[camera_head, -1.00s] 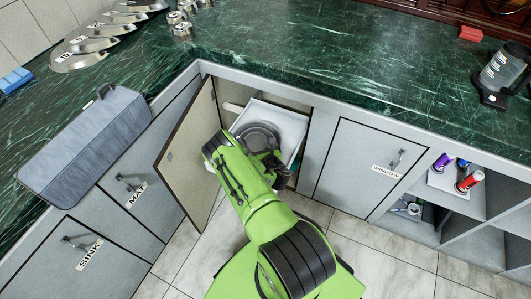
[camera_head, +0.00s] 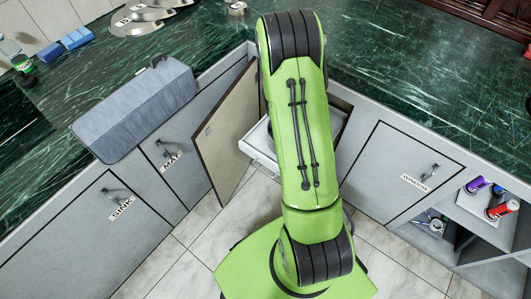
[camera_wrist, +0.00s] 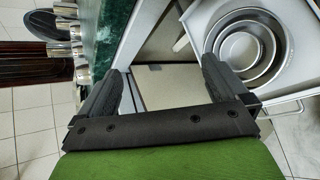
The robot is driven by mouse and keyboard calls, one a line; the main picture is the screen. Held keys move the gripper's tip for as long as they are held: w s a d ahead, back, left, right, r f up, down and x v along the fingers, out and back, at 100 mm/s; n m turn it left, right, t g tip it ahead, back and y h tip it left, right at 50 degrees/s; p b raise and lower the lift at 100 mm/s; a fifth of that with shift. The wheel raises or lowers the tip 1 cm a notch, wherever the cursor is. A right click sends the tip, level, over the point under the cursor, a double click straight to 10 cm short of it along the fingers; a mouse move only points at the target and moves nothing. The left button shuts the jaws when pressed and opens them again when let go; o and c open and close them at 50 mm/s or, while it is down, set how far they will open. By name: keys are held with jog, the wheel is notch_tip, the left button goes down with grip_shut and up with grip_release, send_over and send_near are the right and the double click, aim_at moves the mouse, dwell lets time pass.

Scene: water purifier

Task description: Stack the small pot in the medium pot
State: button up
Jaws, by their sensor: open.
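Round metal pots (camera_wrist: 264,69) sit one inside another in the white pull-out drawer (camera_wrist: 296,96) at the right of the wrist view. I cannot tell which sizes they are. In the head view my arm hides the gripper and most of the drawer.
An open cabinet door (camera_head: 226,132) stands left of the drawer (camera_head: 262,147). Metal lids (camera_head: 140,20), a grey padded case (camera_head: 135,108) and blue blocks (camera_head: 70,40) lie on the left counter. Open shelves with cans (camera_head: 502,209) are at the right.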

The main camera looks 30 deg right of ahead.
jog(key=s+a+r+m+y, duration=0.1)
jog(key=s+a+r+m, duration=0.15)
jog(key=a+r, duration=0.25)
jog(key=s+a+r+m+g+y, duration=0.1)
jog(key=s+a+r+m+y, duration=0.1)
jog(key=a+r+m, duration=0.3)
jog(key=s+a+r+m+y, duration=0.1)
jog(key=s+a+r+m, duration=0.2)
jog(key=a+r, duration=0.3)
jog(key=s+a+r+m+g+y, duration=0.1)
jog(key=s+a+m+y, duration=0.1)
jog(key=s+a, duration=0.3)
jog(key=s+a+r+m+g+y, duration=0.1)
jog(key=s+a+r+m, duration=0.1)
jog(key=s+a, duration=0.4)
jog(key=s, duration=0.5)
jog(key=shift+s+r+y, duration=0.25)
jog(key=shift+s+y, duration=0.15)
jog(key=shift+m, duration=0.25)
